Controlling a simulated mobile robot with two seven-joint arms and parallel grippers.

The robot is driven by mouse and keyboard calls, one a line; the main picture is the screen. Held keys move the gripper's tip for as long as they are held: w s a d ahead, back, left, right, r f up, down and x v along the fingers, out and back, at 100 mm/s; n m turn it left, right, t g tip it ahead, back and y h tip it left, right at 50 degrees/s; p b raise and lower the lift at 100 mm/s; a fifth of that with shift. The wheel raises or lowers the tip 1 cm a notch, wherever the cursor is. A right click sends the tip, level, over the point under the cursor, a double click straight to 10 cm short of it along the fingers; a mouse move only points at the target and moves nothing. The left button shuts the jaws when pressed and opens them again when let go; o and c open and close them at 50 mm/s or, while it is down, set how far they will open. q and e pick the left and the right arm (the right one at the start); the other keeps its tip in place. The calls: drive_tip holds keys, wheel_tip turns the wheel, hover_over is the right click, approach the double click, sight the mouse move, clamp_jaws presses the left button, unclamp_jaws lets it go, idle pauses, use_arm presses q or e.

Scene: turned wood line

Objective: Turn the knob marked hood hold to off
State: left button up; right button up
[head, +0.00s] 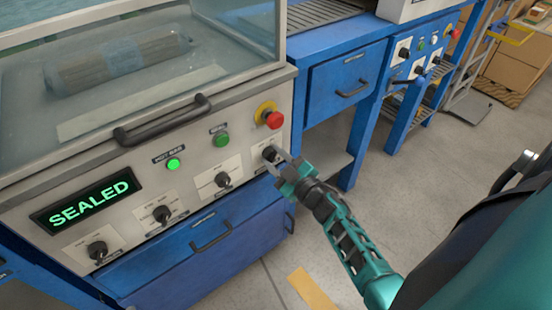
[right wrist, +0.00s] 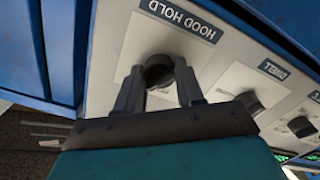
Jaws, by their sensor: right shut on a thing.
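The hood hold knob (right wrist: 160,70) is black and round, on a white plate under the label HOOD HOLD (right wrist: 179,18) in the right wrist view. In the head view this knob (head: 269,153) is the rightmost of the row on the machine's front panel, partly hidden by my gripper. My right gripper (head: 277,163) is shut on it; in the right wrist view its two fingers (right wrist: 160,86) stand on either side of the knob. The knob's pointer and the position marks are partly covered, so I cannot tell its setting. My left gripper is not in view.
Other black knobs (head: 222,180) line the panel (head: 200,160). A red stop button (head: 274,119), green buttons (head: 221,139) and a display reading SEALED (head: 90,202) sit nearby. A hood handle (head: 165,121) juts out above. A blue drawer (head: 215,245) lies below.

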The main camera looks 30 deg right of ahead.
drive_tip(key=shift+c, duration=1.1)
drive_tip(key=shift+n+b, duration=1.65)
drive_tip(key=shift+n, duration=4.25)
drive_tip(key=shift+r, duration=0.1)
drive_tip(key=o, duration=1)
drive_tip(key=shift+o, duration=0.2)
